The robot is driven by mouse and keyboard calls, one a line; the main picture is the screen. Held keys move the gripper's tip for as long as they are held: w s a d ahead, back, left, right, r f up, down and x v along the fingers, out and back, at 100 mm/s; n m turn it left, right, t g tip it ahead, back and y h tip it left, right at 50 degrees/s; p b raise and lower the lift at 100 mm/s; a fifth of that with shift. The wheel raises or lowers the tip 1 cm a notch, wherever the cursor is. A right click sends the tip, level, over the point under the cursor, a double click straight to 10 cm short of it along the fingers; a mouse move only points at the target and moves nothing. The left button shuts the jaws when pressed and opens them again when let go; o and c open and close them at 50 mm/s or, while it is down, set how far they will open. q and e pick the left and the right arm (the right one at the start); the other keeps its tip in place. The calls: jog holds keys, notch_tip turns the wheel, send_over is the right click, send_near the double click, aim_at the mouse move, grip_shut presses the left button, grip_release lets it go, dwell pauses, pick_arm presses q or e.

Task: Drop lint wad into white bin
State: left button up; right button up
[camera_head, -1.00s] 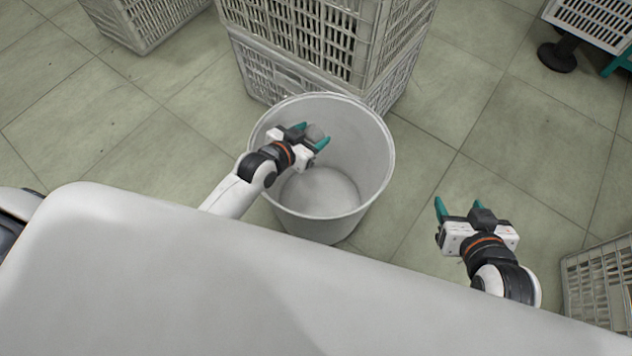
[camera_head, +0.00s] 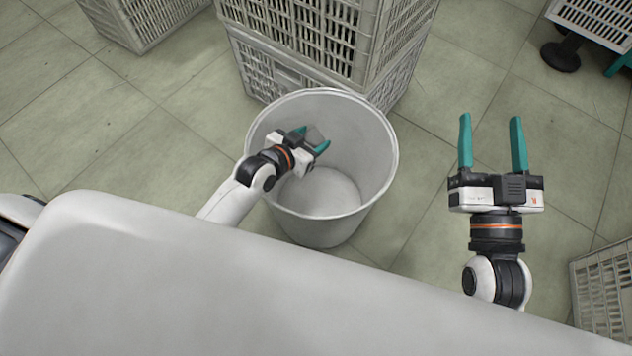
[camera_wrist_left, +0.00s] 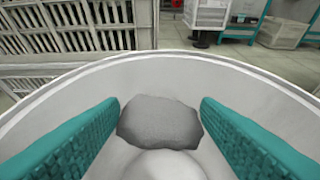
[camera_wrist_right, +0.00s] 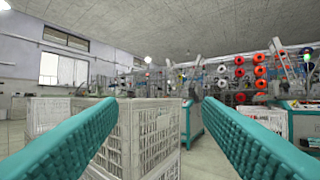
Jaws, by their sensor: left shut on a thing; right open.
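The white bin (camera_head: 322,225) stands on the tiled floor, open at the top. My left gripper (camera_head: 314,140) is over the bin's mouth, inside its rim, and shut on the grey lint wad (camera_head: 316,134). In the left wrist view the lint wad (camera_wrist_left: 160,123) sits between the two teal fingers, with the bin's rim (camera_wrist_left: 180,57) curving behind it. My right gripper (camera_head: 492,145) is open and empty, to the right of the bin. In the right wrist view nothing is between its fingers.
Stacked grey crates (camera_head: 320,50) stand right behind the bin. Another crate (camera_head: 150,18) is at the top left, and one (camera_head: 602,290) is at the right edge. The floor (camera_head: 430,165) between the bin and my right gripper is clear.

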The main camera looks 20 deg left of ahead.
pick_arm(q)
jog(key=shift+f+b, duration=0.4)
jog(key=shift+f, duration=0.15)
pick_arm(e)
jog(key=shift+s+a+r+t+y, duration=0.1)
jog(key=shift+s+r+t+y, duration=0.25)
jog(key=shift+r+t, duration=0.35)
jog(key=shift+s+d+r+t+y, duration=0.1)
jog(key=shift+s+r+t, duration=0.3)
jog(key=shift+r+t, duration=0.25)
jog(key=shift+s+a+r+t+y, duration=0.1)
jog(key=shift+s+r+t+y, duration=0.15)
jog(key=shift+s+r+t, duration=0.45)
jog(key=shift+w+r, duration=0.15)
jog(key=shift+w, duration=0.15)
pick_arm(q)
jog(key=o, duration=1)
pick_arm(e)
jog(key=shift+g, duration=0.25)
